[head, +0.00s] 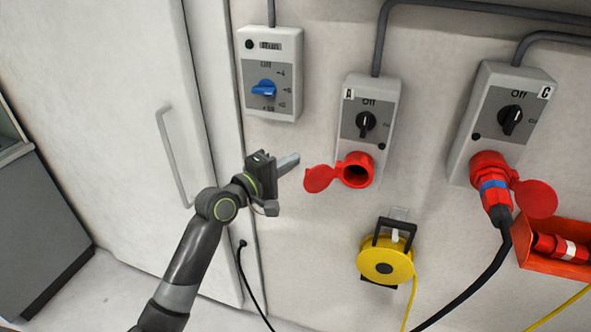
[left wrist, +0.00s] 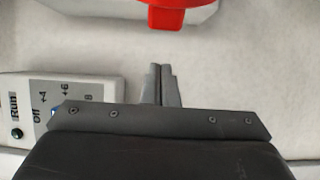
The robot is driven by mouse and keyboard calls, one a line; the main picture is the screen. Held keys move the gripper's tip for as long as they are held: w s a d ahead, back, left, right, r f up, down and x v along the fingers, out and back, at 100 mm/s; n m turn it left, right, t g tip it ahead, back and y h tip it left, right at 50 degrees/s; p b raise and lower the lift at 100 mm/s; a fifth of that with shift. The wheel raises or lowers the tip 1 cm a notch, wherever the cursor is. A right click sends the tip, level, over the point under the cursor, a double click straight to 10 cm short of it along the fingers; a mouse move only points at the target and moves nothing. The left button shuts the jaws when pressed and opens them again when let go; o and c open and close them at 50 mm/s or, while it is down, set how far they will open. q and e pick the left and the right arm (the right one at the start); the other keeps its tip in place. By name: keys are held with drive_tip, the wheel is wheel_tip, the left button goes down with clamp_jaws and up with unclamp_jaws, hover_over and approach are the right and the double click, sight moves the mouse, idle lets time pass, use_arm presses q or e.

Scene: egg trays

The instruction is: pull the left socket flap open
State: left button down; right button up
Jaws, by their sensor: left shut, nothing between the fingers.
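The left socket (head: 356,170) is the red one under the grey box marked A (head: 369,110). Its round red flap (head: 319,179) stands open, swung out to the left, and the dark socket mouth shows. My left gripper (head: 291,162) is shut and empty, just up and left of the flap and apart from it in the head view. In the left wrist view the shut fingers (left wrist: 161,82) point toward a red part (left wrist: 168,14) at the top edge, with a gap between. My right gripper is not in view.
A control box with a blue knob (head: 264,88) is above my left gripper. Box C (head: 510,110) holds a plugged red connector (head: 492,185) with a black cable. A yellow cable reel (head: 386,259) hangs below the left socket. A white door with a handle (head: 172,155) is at left.

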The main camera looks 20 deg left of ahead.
sight(315, 175)
use_arm(q)
drive_tip(key=s+d, duration=0.1)
drive_tip(key=s+d+p, duration=0.1)
drive_tip(key=s, duration=0.1)
drive_tip(key=shift+s+d, duration=0.1)
drive_tip(key=shift+d, duration=0.15)
drive_tip(key=shift+s+d+p, duration=0.25)
drive_tip(key=shift+s+p, duration=0.3)
drive_tip(key=shift+s+d+p, duration=0.25)
drive_tip(key=shift+s+p, duration=0.25)
drive_tip(key=shift+s, duration=0.05)
